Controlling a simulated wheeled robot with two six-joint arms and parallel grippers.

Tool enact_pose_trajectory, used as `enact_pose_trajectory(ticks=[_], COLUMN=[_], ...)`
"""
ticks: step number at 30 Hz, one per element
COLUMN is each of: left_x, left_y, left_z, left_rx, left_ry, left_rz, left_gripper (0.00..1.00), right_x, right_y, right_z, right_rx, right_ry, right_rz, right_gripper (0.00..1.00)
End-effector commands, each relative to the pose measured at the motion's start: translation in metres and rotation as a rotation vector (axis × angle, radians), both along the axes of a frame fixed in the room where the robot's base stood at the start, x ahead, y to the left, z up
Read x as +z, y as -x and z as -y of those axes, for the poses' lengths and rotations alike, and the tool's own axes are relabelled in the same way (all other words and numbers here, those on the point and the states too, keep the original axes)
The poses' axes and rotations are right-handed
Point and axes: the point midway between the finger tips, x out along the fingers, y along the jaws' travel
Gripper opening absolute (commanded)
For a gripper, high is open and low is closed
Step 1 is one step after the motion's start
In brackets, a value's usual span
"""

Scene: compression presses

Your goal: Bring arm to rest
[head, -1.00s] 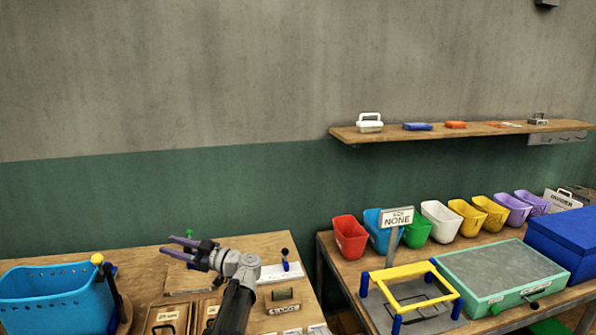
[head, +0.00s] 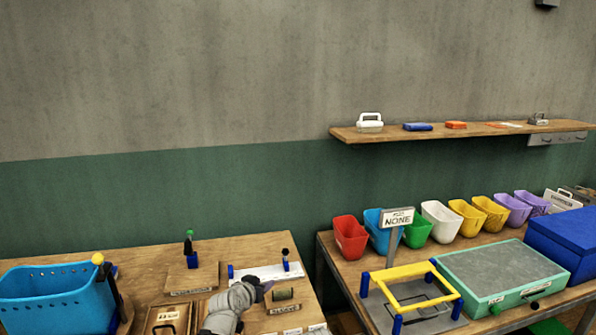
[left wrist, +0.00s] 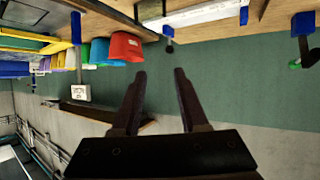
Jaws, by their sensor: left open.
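My left arm comes in at the bottom of the head view, over the left table (head: 150,262). Its left gripper (head: 268,285) points right there and is mostly hidden behind my own wrist. In the left wrist view the two dark fingers of the left gripper (left wrist: 160,75) stand apart with nothing between them. Beyond them are the green wall band and grey wall. My right gripper is in neither view.
A blue basket (head: 55,298) stands at the left. A green-topped post (head: 190,250) and a small green cylinder on a block (head: 284,294) are near my left arm. The right table holds a yellow frame (head: 405,272), a green case (head: 500,270) and several bins (head: 350,238).

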Motion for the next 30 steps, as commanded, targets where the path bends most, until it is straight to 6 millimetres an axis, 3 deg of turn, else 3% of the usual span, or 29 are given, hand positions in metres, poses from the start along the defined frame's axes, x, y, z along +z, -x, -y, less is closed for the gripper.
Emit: enact_pose_trajectory(ticks=[3, 7, 12, 18, 30], left_x=[-0.048, -0.084, -0.109, -0.118, -0.118], left_y=[0.058, 0.115, 0.178, 0.241, 0.278], left_z=[-0.004, -0.019, -0.042, -0.068, 0.020], left_rx=[-0.023, 0.010, 0.092, 0.214, 0.014], left_ry=[-0.033, -0.075, -0.126, -0.185, -0.390], left_rz=[-0.270, -0.531, -0.785, -1.019, -1.053], left_gripper=[0.43, 0.43, 0.43, 0.43, 0.43], right_x=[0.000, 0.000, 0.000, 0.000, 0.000], right_y=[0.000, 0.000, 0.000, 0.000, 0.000], right_z=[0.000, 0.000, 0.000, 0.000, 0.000], right_rx=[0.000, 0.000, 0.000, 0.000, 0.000], right_ry=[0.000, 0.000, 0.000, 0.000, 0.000], right_rz=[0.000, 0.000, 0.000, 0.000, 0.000], right_gripper=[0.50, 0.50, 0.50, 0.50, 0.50])
